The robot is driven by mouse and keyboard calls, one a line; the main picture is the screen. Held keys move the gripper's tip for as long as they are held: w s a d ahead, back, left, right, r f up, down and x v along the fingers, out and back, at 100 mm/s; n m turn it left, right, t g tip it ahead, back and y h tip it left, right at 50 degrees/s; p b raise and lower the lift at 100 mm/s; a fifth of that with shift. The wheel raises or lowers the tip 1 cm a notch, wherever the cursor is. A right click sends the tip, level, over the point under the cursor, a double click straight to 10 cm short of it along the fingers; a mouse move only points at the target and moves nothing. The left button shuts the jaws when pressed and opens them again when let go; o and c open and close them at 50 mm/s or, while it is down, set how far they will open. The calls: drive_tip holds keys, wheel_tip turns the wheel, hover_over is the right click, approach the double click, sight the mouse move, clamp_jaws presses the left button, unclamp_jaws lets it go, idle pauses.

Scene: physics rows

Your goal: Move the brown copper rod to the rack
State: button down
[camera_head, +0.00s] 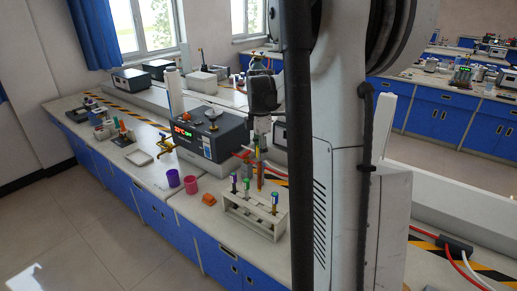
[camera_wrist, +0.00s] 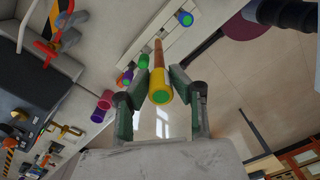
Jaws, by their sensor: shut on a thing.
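The copper rod (camera_wrist: 158,62) has a brown-orange shaft and a yellow end with a green tip. My gripper (camera_wrist: 160,80) is shut on it near the yellow end in the wrist view. In the head view the rod (camera_head: 259,177) hangs roughly upright below my gripper (camera_head: 258,148), at the back of the white rack (camera_head: 262,222). Whether its lower end is inside a rack hole or just behind or above it, I cannot tell. The rack also shows in the wrist view (camera_wrist: 185,42).
Several colour-capped tubes stand in the rack, one at its right end (camera_head: 275,200). A dark device with a red display (camera_head: 205,138) stands behind.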

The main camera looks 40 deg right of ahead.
sight(260, 176)
drive_tip(key=shift+s+a+f, duration=0.15)
drive_tip(key=shift+s+f, duration=0.2)
drive_tip(key=shift+f, duration=0.1)
drive_tip(key=shift+w+f+b, duration=0.1)
drive_tip(key=shift+f+b, duration=0.85)
drive_tip(key=shift+f, duration=0.9)
drive_tip(key=shift+f+b, duration=1.45)
drive_tip(key=shift+f, duration=0.05)
drive_tip(key=shift+f+b, duration=1.2)
drive_tip(key=shift+f, duration=0.4)
